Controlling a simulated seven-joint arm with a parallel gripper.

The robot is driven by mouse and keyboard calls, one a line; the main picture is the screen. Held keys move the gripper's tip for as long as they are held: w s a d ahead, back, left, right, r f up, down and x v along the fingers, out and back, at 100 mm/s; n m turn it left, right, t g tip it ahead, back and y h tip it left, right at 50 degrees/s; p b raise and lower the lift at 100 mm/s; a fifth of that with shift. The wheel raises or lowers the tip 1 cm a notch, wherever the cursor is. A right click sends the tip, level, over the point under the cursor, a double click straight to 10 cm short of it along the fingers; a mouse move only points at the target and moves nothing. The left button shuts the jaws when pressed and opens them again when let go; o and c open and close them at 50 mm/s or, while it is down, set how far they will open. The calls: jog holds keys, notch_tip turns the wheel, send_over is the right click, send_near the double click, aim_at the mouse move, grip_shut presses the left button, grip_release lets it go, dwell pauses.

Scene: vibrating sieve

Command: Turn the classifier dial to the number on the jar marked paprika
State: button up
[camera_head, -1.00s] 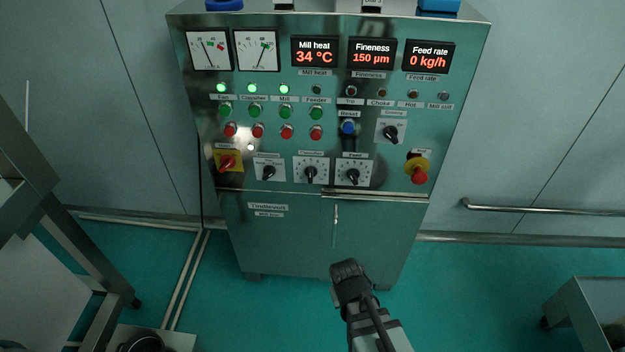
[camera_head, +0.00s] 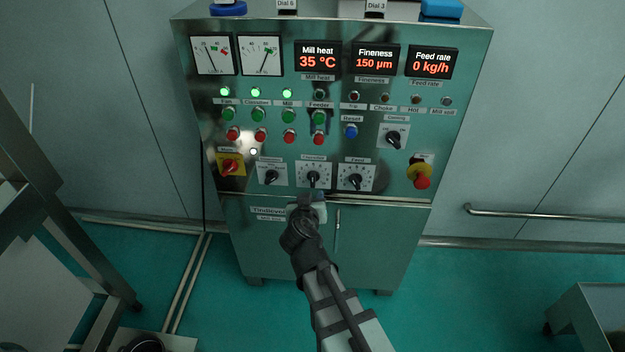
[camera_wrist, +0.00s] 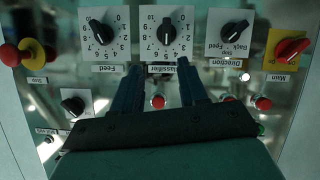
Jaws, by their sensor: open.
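The classifier dial (camera_head: 313,179) is a black knob on a white numbered plate, in the lower row of the cabinet panel. In the wrist view the classifier dial (camera_wrist: 166,32) appears upside down, just beyond my fingertips; its setting is unclear. My gripper (camera_head: 311,203) is just below this dial in the head view. In the wrist view my gripper (camera_wrist: 159,72) is open, its two dark fingers apart and empty, not around the knob. Tags reading Dial 6 (camera_head: 287,4) and Dial 3 (camera_head: 376,5) show at the top edge. No paprika marking is readable.
The feed dial (camera_head: 355,181) is just right of the classifier dial, and the direction switch (camera_head: 271,177) is left. A red main switch (camera_head: 231,166) and a red emergency button (camera_head: 422,182) flank the row. Push buttons sit above. Blue objects (camera_head: 441,9) stand on the cabinet.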

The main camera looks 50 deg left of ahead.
aim_at(313, 178)
jog(key=shift+m+y, duration=0.3)
jog(key=shift+m, duration=0.6)
jog(key=x, duration=1.3)
jog(key=shift+w+a, duration=0.1)
jog(key=shift+a, duration=0.45)
grip_shut()
